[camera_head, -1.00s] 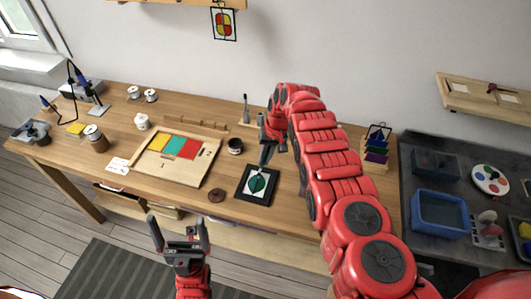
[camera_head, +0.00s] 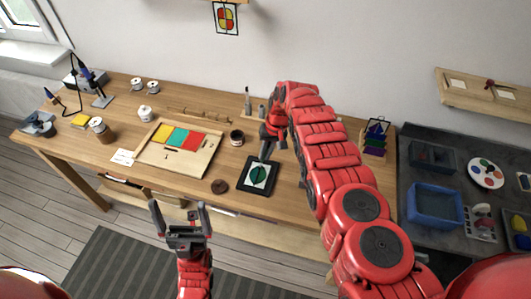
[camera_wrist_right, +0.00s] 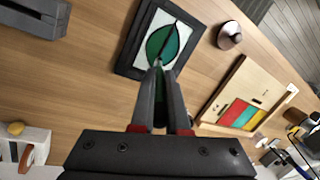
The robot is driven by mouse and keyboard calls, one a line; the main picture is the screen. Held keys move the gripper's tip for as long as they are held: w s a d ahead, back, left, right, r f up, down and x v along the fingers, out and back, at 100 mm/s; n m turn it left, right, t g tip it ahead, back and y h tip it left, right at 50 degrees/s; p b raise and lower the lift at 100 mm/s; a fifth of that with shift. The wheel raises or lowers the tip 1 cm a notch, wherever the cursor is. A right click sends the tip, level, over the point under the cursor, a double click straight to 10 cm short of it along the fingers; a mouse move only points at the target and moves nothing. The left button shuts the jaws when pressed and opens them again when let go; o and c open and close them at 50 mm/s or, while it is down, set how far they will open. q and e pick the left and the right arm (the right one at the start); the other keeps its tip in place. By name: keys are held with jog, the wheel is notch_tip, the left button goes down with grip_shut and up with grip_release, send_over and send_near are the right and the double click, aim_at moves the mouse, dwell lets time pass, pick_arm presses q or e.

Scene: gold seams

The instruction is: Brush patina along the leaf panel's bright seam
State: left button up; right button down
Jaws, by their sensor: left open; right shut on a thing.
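The leaf panel (camera_head: 244,185) lies flat on the bench, a dark-framed pane with a green leaf on white. It also shows in the right wrist view (camera_wrist_right: 128,58). A dark line runs lengthwise through the leaf. My right gripper (camera_head: 266,153) is over the panel's far edge, its fingers (camera_wrist_right: 158,72) shut on a thin thing, probably the brush, mostly hidden between them. I cannot tell whether its tip touches the glass, nor tell tip from seam line. My left gripper (camera_head: 182,215) is open and empty, in front of the bench edge.
A dark pot (camera_head: 237,137) and a round brown thing (camera_head: 219,186) stand near the panel. A wooden tray (camera_head: 202,160) with yellow, teal and red panes lies to the left. A stand with upright tools (camera_head: 247,103) is behind.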

jog(key=shift+f+b, duration=0.4)
jog(key=shift+b, duration=0.1)
dwell(1.3)
jog(key=shift+w+d+b, duration=0.25)
jog(key=shift+w+b, duration=0.45)
jog(key=shift+b, duration=2.1)
jog(key=shift+r, duration=0.2)
jog(key=shift+r+p, duration=2.55)
jog(key=shift+r, duration=0.35)
